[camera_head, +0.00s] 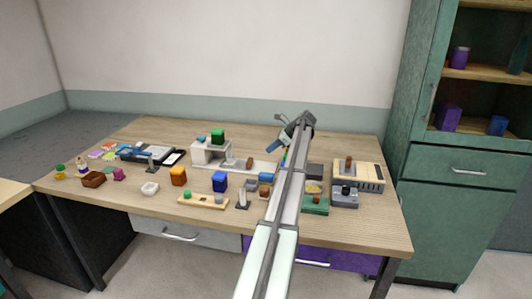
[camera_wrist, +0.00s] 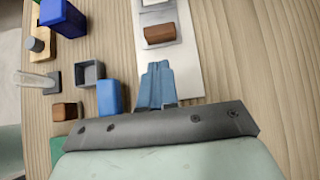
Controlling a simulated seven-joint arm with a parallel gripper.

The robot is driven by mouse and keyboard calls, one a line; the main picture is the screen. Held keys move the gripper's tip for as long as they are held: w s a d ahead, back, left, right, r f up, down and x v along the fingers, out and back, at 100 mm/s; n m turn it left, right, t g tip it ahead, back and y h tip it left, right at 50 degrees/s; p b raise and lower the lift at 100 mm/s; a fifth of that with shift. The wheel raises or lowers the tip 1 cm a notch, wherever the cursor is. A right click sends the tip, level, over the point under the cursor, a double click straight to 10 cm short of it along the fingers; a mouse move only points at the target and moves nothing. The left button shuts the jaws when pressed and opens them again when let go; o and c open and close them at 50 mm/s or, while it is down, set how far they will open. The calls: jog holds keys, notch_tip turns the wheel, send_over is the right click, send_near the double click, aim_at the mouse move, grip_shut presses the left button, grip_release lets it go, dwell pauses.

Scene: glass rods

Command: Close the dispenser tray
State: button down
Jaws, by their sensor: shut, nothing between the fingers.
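The dispenser (camera_head: 203,153) is a white stepped body with a green block on top, standing at the middle back of the table. A long flat white strip (camera_head: 228,166), which looks like its tray, stretches out from it to the right. A brown block (camera_head: 250,161) sits on the strip; both strip (camera_wrist: 187,70) and block (camera_wrist: 159,34) show in the wrist view. My gripper (camera_wrist: 156,66) has blue fingers held together, empty, at the strip's edge near its end, a little apart from the brown block. Whether the fingers touch the strip is unclear. My arm hides part of the table.
A blue block (camera_wrist: 110,97), a grey open box (camera_wrist: 89,73) and a larger blue block (camera_wrist: 63,17) lie left of my gripper in the wrist view. A wooden box (camera_head: 370,173) stands right of my arm. Bare wood (camera_wrist: 285,60) lies right of the strip.

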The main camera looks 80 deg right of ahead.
aim_at(252, 163)
jog(key=x, duration=0.9)
jog(key=shift+w+r, duration=0.1)
jog(key=shift+w, duration=2.75)
jog(key=v, duration=1)
jog(key=shift+s, duration=0.35)
jog(key=shift+w, duration=0.1)
